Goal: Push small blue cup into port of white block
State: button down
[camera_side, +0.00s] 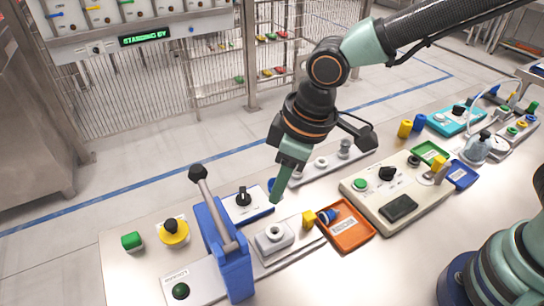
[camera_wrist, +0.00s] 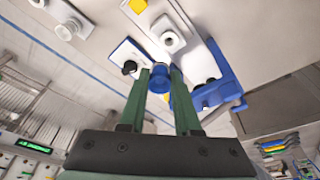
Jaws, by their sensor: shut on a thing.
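My gripper (camera_side: 278,197) points down over the bench, behind and above the white block. In the wrist view its two green fingers (camera_wrist: 160,80) are closed on a small blue cup (camera_wrist: 159,79). In the side view only a bit of blue (camera_side: 271,184) shows beside the fingers. The white block (camera_side: 270,242), with a round raised port on top, stands on a pale base plate. It also shows in the wrist view (camera_wrist: 170,38), beyond the fingertips. The cup is apart from the block.
A blue lever stand (camera_side: 226,250) rises left of the block. A black-knob panel (camera_side: 246,204) lies behind it. A yellow piece (camera_side: 308,219) and an orange tray (camera_side: 346,232) are to its right. A beige control box (camera_side: 398,190) stands farther right.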

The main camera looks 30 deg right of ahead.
jog(key=shift+s+a+f, duration=0.15)
jog(key=shift+f, duration=0.8)
jog(key=shift+s+a+f, duration=0.1)
jog(key=shift+s+f, duration=0.1)
jog(key=shift+f, duration=0.7)
jog(key=shift+s+a+f, duration=0.15)
jog(key=shift+f, duration=0.8)
jog(key=c, duration=1.5)
grip_release()
grip_shut()
jog(key=shift+f, duration=1.2)
jog(key=o, duration=1)
grip_release()
jog(key=shift+c, duration=0.2)
